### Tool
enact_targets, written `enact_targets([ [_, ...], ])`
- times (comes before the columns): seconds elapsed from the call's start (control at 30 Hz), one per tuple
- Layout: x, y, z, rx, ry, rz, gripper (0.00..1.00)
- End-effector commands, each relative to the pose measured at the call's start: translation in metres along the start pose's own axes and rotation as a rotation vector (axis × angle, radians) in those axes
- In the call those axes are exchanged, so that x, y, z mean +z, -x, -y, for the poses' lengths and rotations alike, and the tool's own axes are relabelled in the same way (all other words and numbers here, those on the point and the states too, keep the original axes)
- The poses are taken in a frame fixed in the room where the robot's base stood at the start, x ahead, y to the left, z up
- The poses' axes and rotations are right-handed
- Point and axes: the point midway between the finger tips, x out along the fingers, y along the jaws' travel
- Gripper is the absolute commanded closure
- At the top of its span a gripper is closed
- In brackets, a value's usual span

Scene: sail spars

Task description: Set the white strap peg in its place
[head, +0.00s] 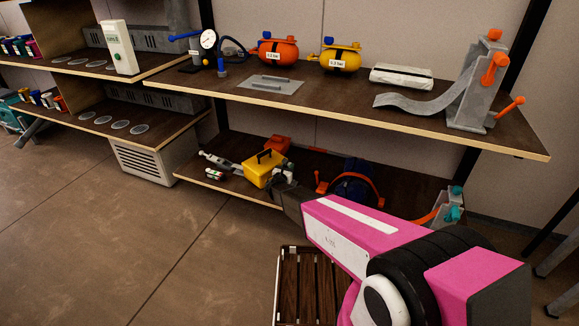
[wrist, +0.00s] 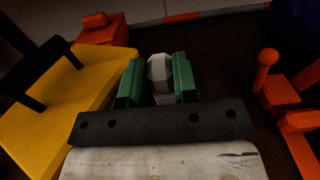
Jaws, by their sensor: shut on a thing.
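In the wrist view, a pale, faceted piece that looks like the white strap peg (wrist: 160,72) is between the green jaws of my gripper (wrist: 159,80). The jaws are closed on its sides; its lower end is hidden. In the head view my gripper (head: 284,186) is low at the lower shelf, just right of the yellow box, and the peg cannot be made out. A grey bracket with teal pegs (head: 453,205) and an orange strap stands at the lower shelf's right end. I cannot tell which place belongs to the white peg.
The yellow box (head: 260,168) with a black handle is close on the left; it also shows in the wrist view (wrist: 60,100). An orange part with a round knob (wrist: 285,105) is on the right. The upper shelf (head: 340,104) overhangs the lower one.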

Motion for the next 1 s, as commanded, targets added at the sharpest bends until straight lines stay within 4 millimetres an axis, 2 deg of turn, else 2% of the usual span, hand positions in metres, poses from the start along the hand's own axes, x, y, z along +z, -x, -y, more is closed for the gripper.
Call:
enact_targets([
  [0.47,-0.003,0.001,-0.001,0.002,0.0,-0.001,0.98],
  [1.0,-0.043,0.0,-0.001,0.002,0.0,-0.001,0.98],
])
